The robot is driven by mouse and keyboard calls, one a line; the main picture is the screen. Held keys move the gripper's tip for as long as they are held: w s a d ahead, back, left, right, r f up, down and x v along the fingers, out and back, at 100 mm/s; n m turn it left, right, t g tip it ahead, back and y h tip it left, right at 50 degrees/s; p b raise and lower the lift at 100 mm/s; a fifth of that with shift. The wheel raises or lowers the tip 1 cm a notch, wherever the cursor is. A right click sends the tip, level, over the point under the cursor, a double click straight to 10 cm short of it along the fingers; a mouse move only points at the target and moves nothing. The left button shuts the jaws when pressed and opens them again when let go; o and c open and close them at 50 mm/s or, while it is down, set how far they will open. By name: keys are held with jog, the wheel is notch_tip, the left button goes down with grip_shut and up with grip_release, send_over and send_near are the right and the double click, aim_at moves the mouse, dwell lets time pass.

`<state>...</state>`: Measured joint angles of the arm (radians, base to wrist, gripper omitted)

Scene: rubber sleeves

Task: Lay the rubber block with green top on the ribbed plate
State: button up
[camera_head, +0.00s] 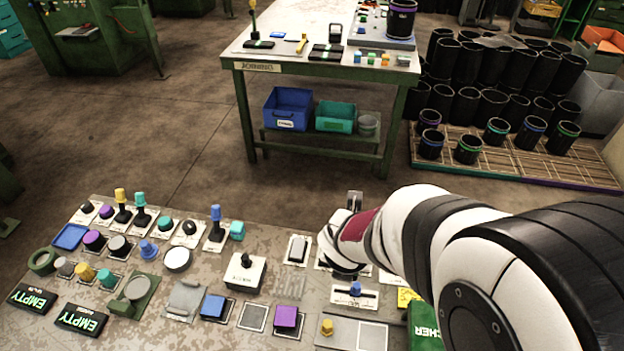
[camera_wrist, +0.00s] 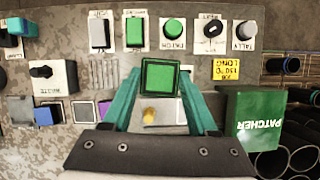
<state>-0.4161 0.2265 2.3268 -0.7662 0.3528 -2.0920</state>
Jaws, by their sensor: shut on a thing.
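The rubber block with the green top (camera_wrist: 160,77) shows in the wrist view, with a dark rim around its square green face. My gripper (camera_wrist: 161,82) is shut on it, a teal finger on each side. In the head view my arm's end hangs over the right part of the bench, and the block is hidden there. The ribbed plate (camera_head: 290,286) is a grey ridged piece on the bench, left of my gripper. It also shows in the wrist view (camera_wrist: 103,73), left of the held block, and its top looks bare.
A white box with a black knob (camera_head: 243,272) stands left of the ribbed plate. A purple block (camera_head: 287,317) lies in front of it. A yellow knob (camera_head: 327,327) and the green PATCHER box (camera_wrist: 254,117) are near my gripper. The bench is crowded with controls.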

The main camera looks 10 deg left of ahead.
jog(key=shift+w+a+n, duration=0.15)
jog(key=shift+w+n, duration=0.05)
jog(key=shift+n, duration=0.2)
jog(key=shift+a, duration=0.25)
send_over(291, 280)
jog(key=s, duration=0.1)
jog(key=f, duration=0.6)
jog(key=shift+s+d+f, duration=0.2)
jog(key=shift+d, duration=0.1)
jog(key=f, duration=0.3)
jog(key=shift+a+f, duration=0.35)
jog(key=shift+f, duration=0.4)
jog(key=o, duration=1.4)
jog(key=shift+f, duration=0.1)
jog(key=shift+c, duration=0.2)
